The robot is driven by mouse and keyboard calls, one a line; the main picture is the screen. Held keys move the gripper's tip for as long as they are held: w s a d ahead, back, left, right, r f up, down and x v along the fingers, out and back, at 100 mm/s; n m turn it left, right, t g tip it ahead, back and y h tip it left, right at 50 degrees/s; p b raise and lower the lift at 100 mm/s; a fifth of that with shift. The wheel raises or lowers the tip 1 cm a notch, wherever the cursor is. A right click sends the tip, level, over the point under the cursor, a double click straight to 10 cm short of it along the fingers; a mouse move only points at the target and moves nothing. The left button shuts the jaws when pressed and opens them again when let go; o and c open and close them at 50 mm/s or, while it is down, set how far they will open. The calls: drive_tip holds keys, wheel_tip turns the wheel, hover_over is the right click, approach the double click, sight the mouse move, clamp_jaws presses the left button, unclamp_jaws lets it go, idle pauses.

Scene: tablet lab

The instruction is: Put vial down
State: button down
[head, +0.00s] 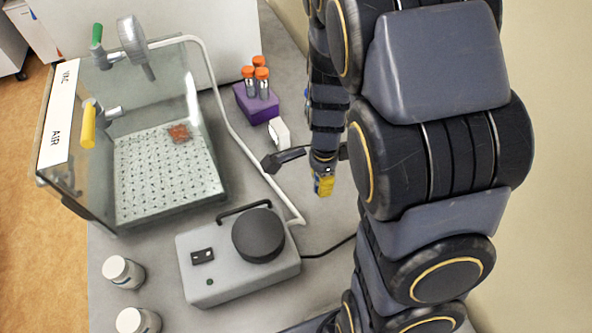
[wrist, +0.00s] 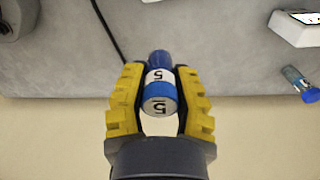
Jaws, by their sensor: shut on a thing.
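In the head view, my gripper (head: 323,186) is over the grey bench (head: 330,222), right of the grey box with the black round top. The vial cannot be made out there, and its height above the bench is unclear.
A clear chamber (head: 208,150) marked VAC and AIR, a grey box (head: 240,275), white bottles (head: 123,272) and a purple rack (head: 257,106) of orange-capped tubes stand on the bench.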

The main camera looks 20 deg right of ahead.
drive_tip(key=a, duration=0.3)
hover_over(292, 171)
drive_tip(key=s, duration=0.1)
drive_tip(key=shift+m, duration=0.4)
wheel_tip(292, 171, down, 8)
drive_tip(key=shift+s+a+r, duration=0.15)
drive_tip(key=shift+r, duration=0.1)
drive_tip(key=shift+w+f, duration=0.65)
drive_tip(key=shift+f, duration=1.6)
drive_tip(key=c, duration=0.9)
unclamp_jaws()
drive_tip(key=shift+f, duration=0.15)
